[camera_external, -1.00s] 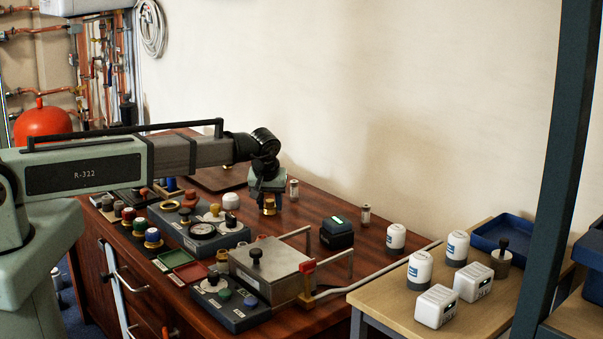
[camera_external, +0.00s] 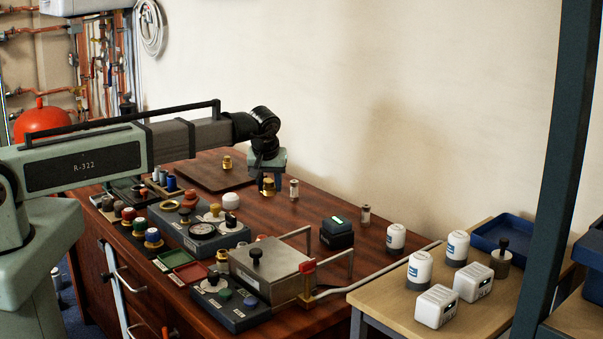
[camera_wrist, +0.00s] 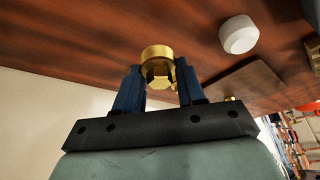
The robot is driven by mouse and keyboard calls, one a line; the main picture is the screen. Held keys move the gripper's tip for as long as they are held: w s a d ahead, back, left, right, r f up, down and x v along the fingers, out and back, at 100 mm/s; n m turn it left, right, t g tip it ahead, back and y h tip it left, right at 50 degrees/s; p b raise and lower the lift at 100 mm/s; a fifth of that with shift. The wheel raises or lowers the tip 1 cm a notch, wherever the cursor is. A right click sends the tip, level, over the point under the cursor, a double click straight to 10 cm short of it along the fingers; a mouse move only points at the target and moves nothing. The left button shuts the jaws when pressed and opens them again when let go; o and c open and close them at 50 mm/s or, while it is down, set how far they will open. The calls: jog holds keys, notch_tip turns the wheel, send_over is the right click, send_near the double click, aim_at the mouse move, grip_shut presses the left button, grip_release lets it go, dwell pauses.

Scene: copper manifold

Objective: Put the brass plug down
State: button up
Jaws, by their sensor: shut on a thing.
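My gripper (camera_external: 268,183) is shut on the brass plug (camera_external: 268,186), pointing down over the wooden bench (camera_external: 300,225) in the external view. In the wrist view the plug (camera_wrist: 157,62) sits between the two blue fingers of my gripper (camera_wrist: 157,80), with bare wood beyond it. The plug looks close above the bench surface; I cannot tell if it touches. Another small brass piece (camera_external: 227,162) stands on the dark board behind and to the left.
A clear jar (camera_external: 294,189) stands just right of the plug. A white round knob (camera_external: 231,201) is to the left, and a dark box with a green display (camera_external: 336,233) to the right front. A dark flat board (camera_external: 195,172) lies behind. Bare wood surrounds the plug.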

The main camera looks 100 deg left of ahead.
jog(key=shift+r, duration=2.25)
jog(key=s+a+r+n+g, duration=0.15)
jog(key=s+a+n, duration=0.25)
jog(key=s+a, duration=1.6)
jog(key=m+t, duration=0.2)
jog(key=m, duration=0.2)
send_over(211, 172)
jog(key=d, duration=0.2)
jog(key=shift+g, duration=0.25)
jog(key=shift+a+f, duration=0.15)
jog(key=shift+f, duration=4.85)
jog(key=shift+f, duration=0.1)
jog(key=o, duration=1.1)
jog(key=shift+c, duration=0.2)
